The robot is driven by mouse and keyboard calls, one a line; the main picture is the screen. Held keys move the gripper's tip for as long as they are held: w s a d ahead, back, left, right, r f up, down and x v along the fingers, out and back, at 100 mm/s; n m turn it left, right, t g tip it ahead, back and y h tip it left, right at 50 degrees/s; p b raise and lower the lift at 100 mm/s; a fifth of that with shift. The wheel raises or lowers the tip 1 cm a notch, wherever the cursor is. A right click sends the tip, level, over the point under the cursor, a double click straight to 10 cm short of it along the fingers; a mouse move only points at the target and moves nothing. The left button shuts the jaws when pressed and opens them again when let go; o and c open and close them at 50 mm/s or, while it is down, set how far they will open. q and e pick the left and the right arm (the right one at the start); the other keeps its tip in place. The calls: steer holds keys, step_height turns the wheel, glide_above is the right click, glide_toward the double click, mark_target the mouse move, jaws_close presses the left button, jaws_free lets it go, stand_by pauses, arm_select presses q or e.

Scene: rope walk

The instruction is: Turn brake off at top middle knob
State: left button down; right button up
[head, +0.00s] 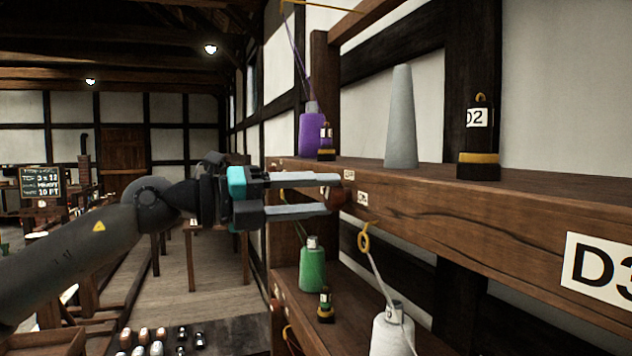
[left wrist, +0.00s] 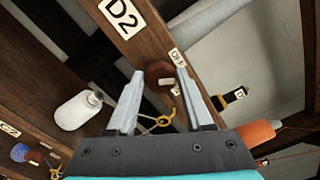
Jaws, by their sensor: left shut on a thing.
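The top middle knob (head: 336,197) is a round reddish-brown knob on the front face of the upper wooden beam. It also shows in the left wrist view (left wrist: 156,72), with a pale bar on it. My left gripper (head: 338,194) reaches in from the left, with one finger above the knob and one below, and is shut on it. The fingers partly hide the knob in the head view. A small white label reading OFF (left wrist: 177,57) sits beside the knob, and another small label (head: 362,198) is to its right. My right gripper is not in view.
A grey cone (head: 401,120), a purple spool (head: 311,132) and a black D2 weight (head: 479,140) stand on the upper beam.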

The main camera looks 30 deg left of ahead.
arm_select(q)
steer(key=n+p, duration=0.3)
steer(key=n, duration=0.2)
steer(key=shift+n+p, duration=0.3)
steer(key=shift+f, duration=0.1)
stand_by(0.4)
steer(key=shift+c, duration=1.6)
jaws_free()
